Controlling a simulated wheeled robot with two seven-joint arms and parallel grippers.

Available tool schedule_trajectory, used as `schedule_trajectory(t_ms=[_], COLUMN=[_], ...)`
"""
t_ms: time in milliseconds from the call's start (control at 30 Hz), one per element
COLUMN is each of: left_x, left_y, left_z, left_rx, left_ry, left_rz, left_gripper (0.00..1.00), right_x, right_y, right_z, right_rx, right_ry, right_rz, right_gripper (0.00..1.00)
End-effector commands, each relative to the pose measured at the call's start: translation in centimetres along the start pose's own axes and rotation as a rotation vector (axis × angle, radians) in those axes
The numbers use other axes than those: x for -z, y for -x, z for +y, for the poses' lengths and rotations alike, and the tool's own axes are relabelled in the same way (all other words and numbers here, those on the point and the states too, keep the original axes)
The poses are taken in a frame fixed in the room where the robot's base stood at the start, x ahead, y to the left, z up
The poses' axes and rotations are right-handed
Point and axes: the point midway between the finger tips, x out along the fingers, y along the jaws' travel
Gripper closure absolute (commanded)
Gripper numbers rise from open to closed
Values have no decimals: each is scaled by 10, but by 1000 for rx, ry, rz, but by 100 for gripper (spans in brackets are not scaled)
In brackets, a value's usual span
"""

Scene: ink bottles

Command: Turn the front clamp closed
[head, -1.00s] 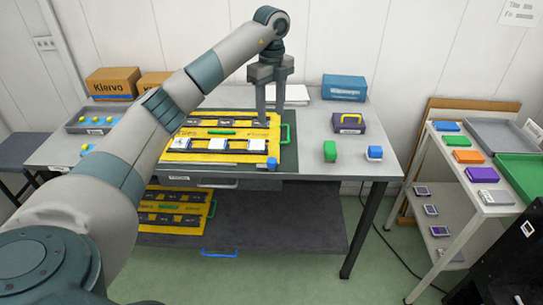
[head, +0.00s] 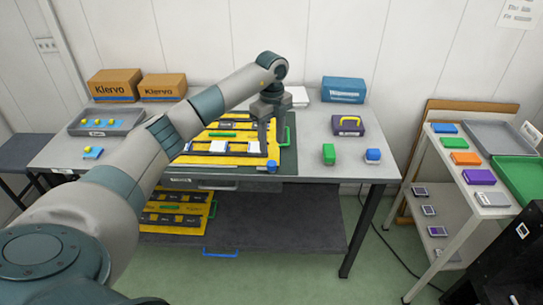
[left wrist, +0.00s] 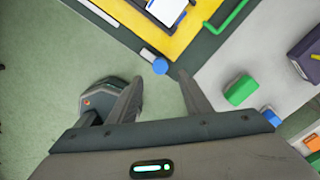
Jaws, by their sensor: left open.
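The front clamp looks like a small blue knob (head: 271,166) at the front right corner of the yellow board (head: 240,160) on the grey table. In the left wrist view the blue knob (left wrist: 160,66) shows just beyond the fingertips, in line with the gap between them. My left gripper (head: 271,146) is open and points down above the knob, with nothing visible between its fingers. Its fingers also show in the left wrist view (left wrist: 160,78). I cannot tell how far the clamp is turned. My right gripper is not in view.
A green block (head: 329,154) and a blue-and-white block (head: 373,156) stand right of the board. A purple case (head: 347,126) with a yellow handle is behind them. A green handle (head: 287,136) is at the board's right edge. Cardboard boxes (head: 113,85) stand at the back left.

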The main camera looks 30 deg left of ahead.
Motion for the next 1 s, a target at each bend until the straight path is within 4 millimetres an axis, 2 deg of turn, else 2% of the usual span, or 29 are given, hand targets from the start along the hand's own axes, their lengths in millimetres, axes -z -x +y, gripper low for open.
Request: schedule_trajectory(t_ms=[300, 500, 933, 1000], left_x=[1, 0, 0, 0], left_y=[-54, -74, -81, -81], left_z=[1, 0, 0, 0], left_rx=[-2, -1, 1, 1], left_ry=[0, 1, 0, 0], left_rz=[1, 0, 0, 0], left_gripper=[55, 55, 55, 72], right_x=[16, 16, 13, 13], right_y=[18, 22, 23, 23], right_z=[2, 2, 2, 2], right_rx=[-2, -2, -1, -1], right_ry=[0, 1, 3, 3], right_rz=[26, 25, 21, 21], right_gripper=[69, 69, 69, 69])
